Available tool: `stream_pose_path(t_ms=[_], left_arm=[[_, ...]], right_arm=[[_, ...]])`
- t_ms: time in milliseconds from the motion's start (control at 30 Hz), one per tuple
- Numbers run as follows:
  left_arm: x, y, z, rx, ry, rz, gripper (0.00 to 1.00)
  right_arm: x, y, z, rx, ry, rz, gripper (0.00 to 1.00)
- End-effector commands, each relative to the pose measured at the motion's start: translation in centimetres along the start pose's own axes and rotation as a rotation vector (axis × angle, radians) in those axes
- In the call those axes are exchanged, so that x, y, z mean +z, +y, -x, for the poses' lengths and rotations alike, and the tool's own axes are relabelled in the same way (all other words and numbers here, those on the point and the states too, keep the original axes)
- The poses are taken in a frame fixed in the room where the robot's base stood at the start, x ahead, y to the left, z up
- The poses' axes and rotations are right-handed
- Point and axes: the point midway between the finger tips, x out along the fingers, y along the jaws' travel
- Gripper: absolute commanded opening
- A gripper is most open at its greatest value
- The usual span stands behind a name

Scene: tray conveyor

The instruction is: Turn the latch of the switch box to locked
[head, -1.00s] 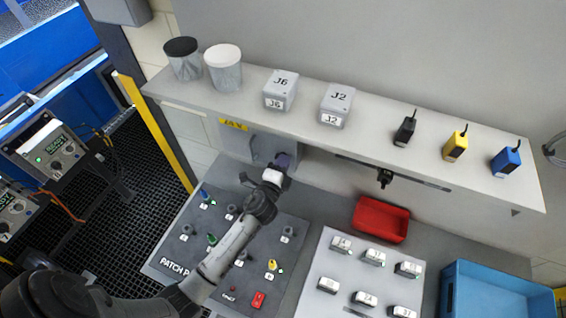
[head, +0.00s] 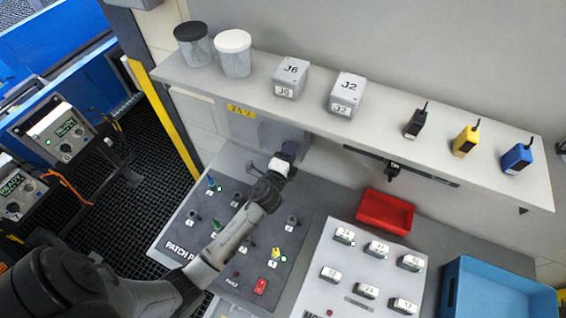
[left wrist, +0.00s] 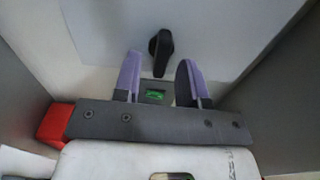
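The grey switch box (head: 275,130) is mounted under the shelf, beside a yellow 24 V label, and is partly hidden by my left arm. My left gripper (head: 288,152) is at the front of the box. In the left wrist view, the black latch (left wrist: 160,48) stands roughly upright on a pale face. My left gripper's purple fingers (left wrist: 160,76) are open, one on each side of the latch's lower end. The latch appears just beyond the fingertips; I cannot tell whether they touch it. A small green display (left wrist: 154,96) shows between the fingers. My right gripper is not in view.
The shelf (head: 370,125) above holds two jars, two grey boxes and three small devices. Below are a patch panel (head: 180,245) with plugs, a white board (head: 345,275) with labelled blocks, a red tray (head: 385,222) and a blue bin (head: 500,275).

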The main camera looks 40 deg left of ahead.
Motion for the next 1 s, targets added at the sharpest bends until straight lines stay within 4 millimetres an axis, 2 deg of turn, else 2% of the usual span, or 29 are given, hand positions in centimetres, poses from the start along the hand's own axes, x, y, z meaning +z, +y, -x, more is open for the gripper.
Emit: stream_pose_path(t_ms=[167,400,600,800,1000], left_arm=[[0.0,0.2,2.5,0.002,0.001,0.000,0.38],[0.0,0.4,7.4,0.003,0.001,0.001,0.38],[0.0,0.2,10.7,0.002,0.001,0.001,0.38],[0.0,0.2,12.7,0.002,0.001,0.001,0.38],[0.0,0.1,13.4,0.002,0.000,0.000,0.38]], right_arm=[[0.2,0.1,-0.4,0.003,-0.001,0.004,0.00],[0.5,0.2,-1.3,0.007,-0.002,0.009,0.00],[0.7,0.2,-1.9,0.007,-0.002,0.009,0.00],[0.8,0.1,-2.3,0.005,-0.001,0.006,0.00],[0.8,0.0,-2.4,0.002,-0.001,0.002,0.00]])
